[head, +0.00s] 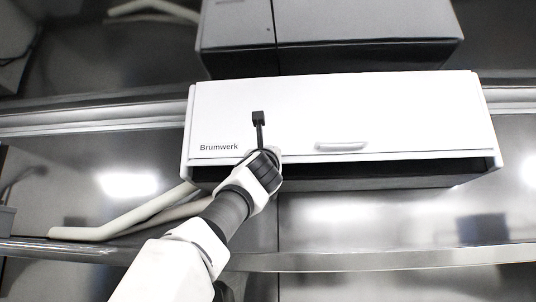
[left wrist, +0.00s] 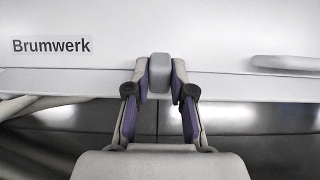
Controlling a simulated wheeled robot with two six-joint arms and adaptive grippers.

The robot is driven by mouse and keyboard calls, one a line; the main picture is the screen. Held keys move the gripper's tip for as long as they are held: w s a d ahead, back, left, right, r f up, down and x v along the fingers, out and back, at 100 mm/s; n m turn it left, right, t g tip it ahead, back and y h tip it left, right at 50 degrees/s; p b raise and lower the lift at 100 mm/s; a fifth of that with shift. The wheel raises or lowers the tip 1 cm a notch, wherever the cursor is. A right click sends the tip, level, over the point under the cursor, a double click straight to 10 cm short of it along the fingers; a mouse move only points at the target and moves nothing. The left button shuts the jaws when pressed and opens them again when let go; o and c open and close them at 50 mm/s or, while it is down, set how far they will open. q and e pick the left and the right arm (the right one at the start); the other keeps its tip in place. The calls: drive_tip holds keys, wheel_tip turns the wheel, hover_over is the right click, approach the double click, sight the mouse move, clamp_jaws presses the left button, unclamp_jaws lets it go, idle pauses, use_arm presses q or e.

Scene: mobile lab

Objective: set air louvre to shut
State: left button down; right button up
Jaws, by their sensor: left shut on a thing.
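The white Brumwerk unit (head: 400,108) hangs in the middle of the head view, with a long dark opening under its front lip. In the left wrist view its white front (left wrist: 220,35) fills the top. A small grey tab (left wrist: 159,76) stands at the front's lower edge, right of the Brumwerk label. My left gripper (left wrist: 159,80) is shut on this tab, one purple-padded finger on each side. In the head view my left gripper (head: 265,165) is at the unit's lower left edge, and my arm hides the tab. My right gripper is not in view.
A pale bar handle (head: 341,146) is on the unit's lower front, right of my gripper. Pale hoses (head: 120,222) run below left of the unit. A grey box (head: 350,35) is above it. A metal rail (head: 400,257) crosses below.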

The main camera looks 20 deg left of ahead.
use_arm(q)
drive_tip(key=shift+f, duration=0.15)
drive_tip(key=c, duration=1)
unclamp_jaws()
